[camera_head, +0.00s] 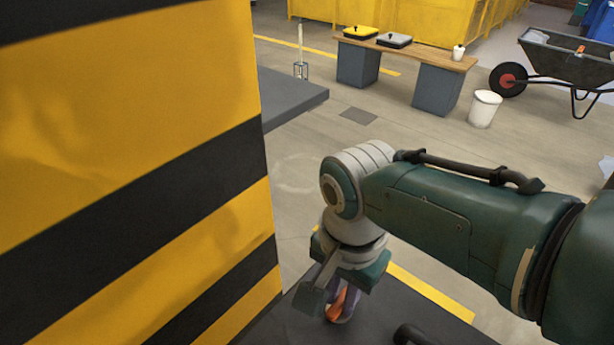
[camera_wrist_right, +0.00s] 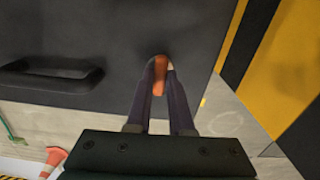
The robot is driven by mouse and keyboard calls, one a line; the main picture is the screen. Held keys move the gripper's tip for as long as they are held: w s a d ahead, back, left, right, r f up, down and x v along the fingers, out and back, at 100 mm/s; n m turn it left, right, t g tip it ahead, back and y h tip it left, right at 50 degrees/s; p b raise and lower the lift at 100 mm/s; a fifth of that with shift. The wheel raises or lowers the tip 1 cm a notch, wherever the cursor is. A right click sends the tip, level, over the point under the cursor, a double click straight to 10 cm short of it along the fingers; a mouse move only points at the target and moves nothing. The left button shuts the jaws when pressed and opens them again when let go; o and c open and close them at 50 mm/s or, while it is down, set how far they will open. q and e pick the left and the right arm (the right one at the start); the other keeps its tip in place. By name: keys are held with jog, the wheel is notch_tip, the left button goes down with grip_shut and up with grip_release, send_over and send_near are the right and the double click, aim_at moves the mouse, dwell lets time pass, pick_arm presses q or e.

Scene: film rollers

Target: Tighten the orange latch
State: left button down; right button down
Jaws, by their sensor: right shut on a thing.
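The orange latch (camera_wrist_right: 160,70) sits on a dark panel (camera_wrist_right: 110,40) and shows between my right gripper's fingertips in the right wrist view. My right gripper (camera_wrist_right: 162,68) is shut on the latch, one dark finger on each side of it. In the head view the right gripper (camera_head: 341,303) reaches down to the dark panel, and a bit of the orange latch (camera_head: 337,303) shows between its fingers. The gripper's own body and fingers hide part of the latch. My left gripper is not in view.
A yellow and black striped surface (camera_head: 120,130) stands close on the left. A black handle (camera_wrist_right: 50,75) is on the panel, left of the latch in the wrist view. A bench (camera_head: 410,55), a white bin (camera_head: 484,108) and a wheelbarrow (camera_head: 570,65) stand farther off on open floor.

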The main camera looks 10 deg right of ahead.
aim_at(341, 301)
jog(key=c, duration=0.8)
grip_release()
notch_tip(341, 301, up, 10)
jog(key=p, duration=0.6)
jog(key=shift+p, duration=0.4)
jog(key=s+d+r+n+t+p, duration=0.2)
jog(key=s+d+r+n+p, duration=0.15)
jog(key=s+r+n, duration=0.35)
jog(key=s+d+r+n+t+p, duration=0.2)
jog(key=s+d+r+n, duration=0.3)
jog(key=s+r, duration=0.45)
notch_tip(341, 301, up, 36)
jog(key=p, duration=3.7)
jog(key=shift+r, duration=0.15)
